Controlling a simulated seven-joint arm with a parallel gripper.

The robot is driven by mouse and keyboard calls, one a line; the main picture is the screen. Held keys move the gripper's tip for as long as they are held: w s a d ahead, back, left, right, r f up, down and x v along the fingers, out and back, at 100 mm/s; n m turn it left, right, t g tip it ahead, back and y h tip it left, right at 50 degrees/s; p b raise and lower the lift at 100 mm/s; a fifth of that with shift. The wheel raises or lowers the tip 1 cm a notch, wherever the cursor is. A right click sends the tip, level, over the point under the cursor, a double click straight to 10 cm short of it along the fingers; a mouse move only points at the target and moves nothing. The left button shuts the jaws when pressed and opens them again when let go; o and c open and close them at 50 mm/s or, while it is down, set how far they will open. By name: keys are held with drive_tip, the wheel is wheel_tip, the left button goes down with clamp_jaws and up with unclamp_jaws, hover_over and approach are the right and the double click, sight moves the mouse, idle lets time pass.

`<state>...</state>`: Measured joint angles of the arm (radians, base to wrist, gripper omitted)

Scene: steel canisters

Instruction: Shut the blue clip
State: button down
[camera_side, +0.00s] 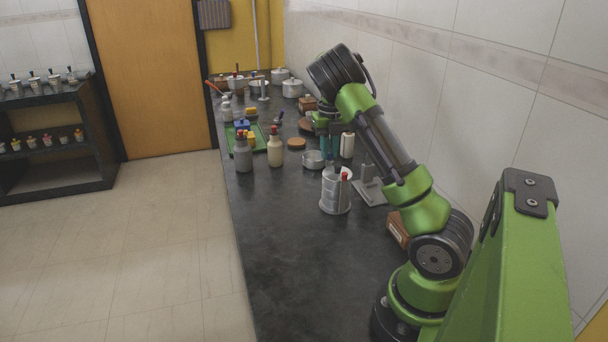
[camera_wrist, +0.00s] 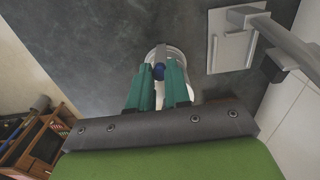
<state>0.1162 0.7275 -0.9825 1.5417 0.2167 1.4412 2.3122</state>
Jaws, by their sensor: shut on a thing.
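In the side view my gripper (camera_side: 327,150) points down at the low steel canister (camera_side: 313,160) on the dark counter. The blue clip cannot be made out there, and I cannot tell whether it is latched.
A taller steel canister (camera_side: 335,192) with a red-tipped part stands nearer the side camera. A grey flat device (camera_side: 370,192) lies to its right, near the wall. The counter's near left part is clear.

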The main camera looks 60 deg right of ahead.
drive_tip(key=shift+s+a+r+t+h, duration=0.1)
drive_tip(key=shift+s+a+t+h, duration=0.2)
drive_tip(key=shift+a, duration=0.15)
drive_tip(key=shift+s+a+t+h, duration=0.25)
drive_tip(key=shift+s+t+h, duration=0.05)
drive_tip(key=shift+s, duration=0.05)
drive_tip(key=c, duration=1.1)
unclamp_jaws()
drive_tip(key=shift+o, duration=0.2)
wheel_tip(320, 180, up, 17)
drive_tip(key=s+a, duration=0.1)
drive_tip(key=shift+s+a+f, duration=0.2)
drive_tip(key=shift+s+a, duration=0.1)
